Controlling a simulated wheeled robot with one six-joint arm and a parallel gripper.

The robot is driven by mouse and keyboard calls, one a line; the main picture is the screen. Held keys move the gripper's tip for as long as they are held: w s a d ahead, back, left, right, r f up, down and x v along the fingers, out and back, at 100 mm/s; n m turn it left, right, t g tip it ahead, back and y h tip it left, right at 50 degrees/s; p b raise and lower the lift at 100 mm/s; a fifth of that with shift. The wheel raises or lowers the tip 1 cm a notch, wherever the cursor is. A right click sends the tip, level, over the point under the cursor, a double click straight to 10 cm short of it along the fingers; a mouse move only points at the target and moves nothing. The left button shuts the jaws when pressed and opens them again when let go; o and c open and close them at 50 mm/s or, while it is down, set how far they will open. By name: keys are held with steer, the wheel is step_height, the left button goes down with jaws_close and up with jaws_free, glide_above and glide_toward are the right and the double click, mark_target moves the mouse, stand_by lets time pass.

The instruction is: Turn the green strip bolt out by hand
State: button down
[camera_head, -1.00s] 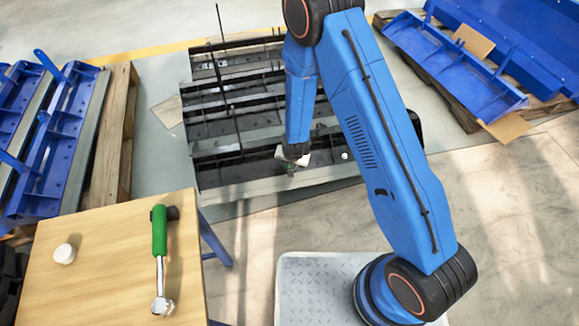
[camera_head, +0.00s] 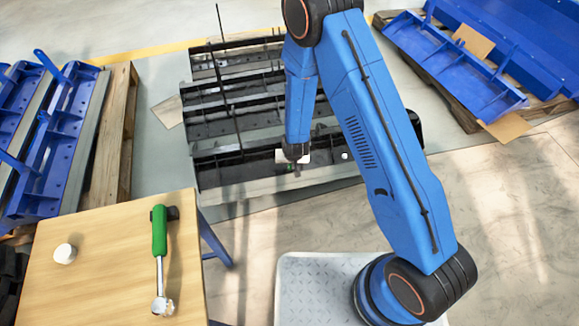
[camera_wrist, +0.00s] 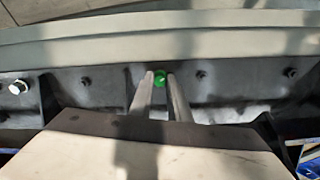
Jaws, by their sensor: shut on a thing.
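The green strip bolt (camera_wrist: 160,79) sits in the dark wall of the carrier (camera_wrist: 225,90) in the wrist view. My gripper (camera_wrist: 160,88) has its two fingers on either side of the bolt's head, shut on it. In the head view my gripper (camera_head: 292,166) reaches down into the front of the black carrier (camera_head: 230,172), and a small spot of green shows beside the fingers. How far the bolt stands out of the wall cannot be told.
A pale bolt head (camera_wrist: 18,87) stands at the left of the same wall, with dark holes along it. A wooden table (camera_head: 110,255) at the lower left bears a green-handled ratchet (camera_head: 159,235) and a white round piece (camera_head: 65,253). Blue carriers (camera_head: 70,130) lie on pallets at both sides.

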steer(key=n, duration=0.6)
steer(key=shift+n, duration=0.4)
steer(key=n, duration=0.6)
steer(key=shift+n, duration=1.7)
steer(key=n, duration=0.3)
steer(key=shift+n, duration=0.3)
steer(key=n, duration=0.6)
